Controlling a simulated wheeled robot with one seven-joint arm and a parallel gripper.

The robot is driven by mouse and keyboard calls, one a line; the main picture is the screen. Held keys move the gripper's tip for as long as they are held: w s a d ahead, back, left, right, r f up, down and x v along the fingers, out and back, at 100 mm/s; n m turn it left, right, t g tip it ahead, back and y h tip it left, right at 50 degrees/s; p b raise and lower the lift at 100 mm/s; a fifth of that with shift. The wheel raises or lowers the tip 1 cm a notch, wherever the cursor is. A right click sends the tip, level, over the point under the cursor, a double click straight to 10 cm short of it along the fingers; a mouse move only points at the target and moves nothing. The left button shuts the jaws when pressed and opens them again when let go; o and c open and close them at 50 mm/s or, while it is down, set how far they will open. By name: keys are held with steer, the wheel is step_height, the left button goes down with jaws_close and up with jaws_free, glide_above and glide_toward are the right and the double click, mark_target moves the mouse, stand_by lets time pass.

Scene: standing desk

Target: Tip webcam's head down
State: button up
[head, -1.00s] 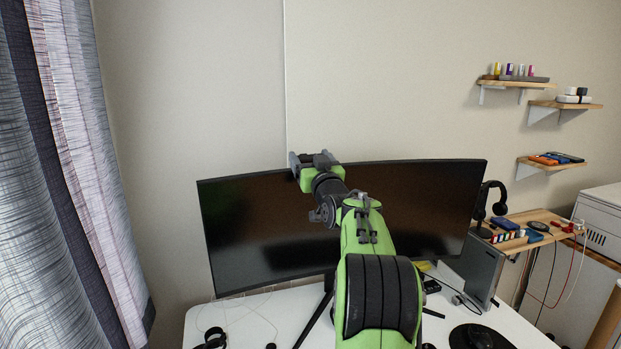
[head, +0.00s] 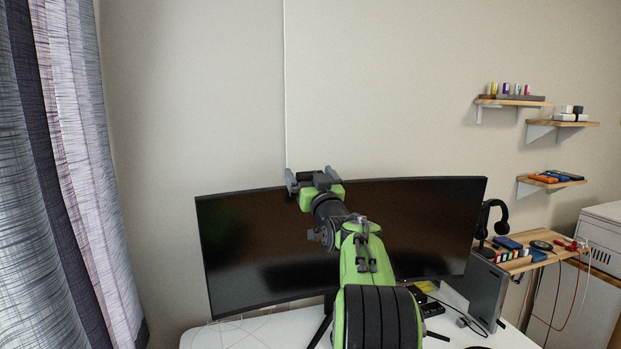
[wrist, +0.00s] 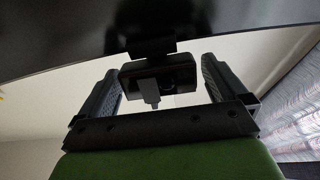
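The webcam (wrist: 160,80) is a dark box on a clip at the monitor's top edge. It shows upside down in the wrist view, as that view is inverted. My gripper (wrist: 158,72) is open, with one finger on each side of the webcam and a visible gap on both sides. In the head view my gripper (head: 309,179) is at the top edge of the monitor (head: 250,260), left of its middle. There the gripper hides most or all of the webcam. I cannot tell the exact tilt of its head.
The wide curved monitor stands on a white desk (head: 490,335). A headphone stand (head: 490,220) and a side shelf (head: 520,262) with small items are to the right. Small wall shelves (head: 512,101) hang further right. A curtain (head: 70,180) is at left. The wall above the monitor is clear.

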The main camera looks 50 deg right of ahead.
steer(key=b+v, duration=0.5)
steer(key=v, duration=1)
steer(key=shift+s+a+f, duration=0.15)
steer(key=shift+s, duration=0.15)
